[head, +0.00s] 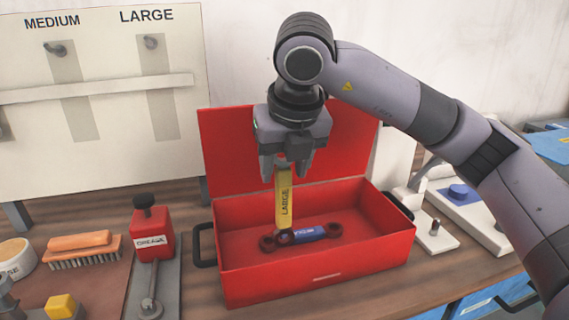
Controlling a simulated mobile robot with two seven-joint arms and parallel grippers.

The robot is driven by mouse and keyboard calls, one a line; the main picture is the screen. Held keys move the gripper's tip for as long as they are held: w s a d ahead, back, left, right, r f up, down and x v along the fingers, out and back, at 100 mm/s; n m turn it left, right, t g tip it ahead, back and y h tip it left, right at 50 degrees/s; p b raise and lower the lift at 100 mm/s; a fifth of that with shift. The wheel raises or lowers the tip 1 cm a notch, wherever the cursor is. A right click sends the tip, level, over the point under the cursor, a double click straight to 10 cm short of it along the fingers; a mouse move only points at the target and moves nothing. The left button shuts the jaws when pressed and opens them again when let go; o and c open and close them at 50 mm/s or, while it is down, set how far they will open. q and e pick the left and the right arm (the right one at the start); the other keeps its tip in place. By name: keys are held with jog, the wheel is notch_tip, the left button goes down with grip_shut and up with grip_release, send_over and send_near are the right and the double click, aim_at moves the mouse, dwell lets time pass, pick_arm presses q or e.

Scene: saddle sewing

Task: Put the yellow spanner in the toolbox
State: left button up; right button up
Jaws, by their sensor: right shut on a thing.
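The yellow spanner (284,205), marked LARGE, hangs upright from my right gripper (288,172). The gripper is shut on its upper end, above the open red toolbox (320,282). The spanner's lower end is inside the toolbox outline, close to a blue spanner (308,233) with dark red ends that lies on the toolbox floor. I cannot tell whether the two touch. The raised red lid stands behind the gripper. My left gripper is not in view.
A board (100,120) with MEDIUM and LARGE hooks stands at the back left. A white fixture (470,205) with a blue knob is to the right.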

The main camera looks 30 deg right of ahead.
jog(key=shift+f, duration=0.3)
jog(key=shift+r, duration=0.1)
jog(key=o, duration=0.9)
jog(key=shift+r+p, duration=0.55)
jog(key=shift+r, duration=0.05)
jog(key=v, duration=1.2)
jog(key=shift+p, duration=0.4)
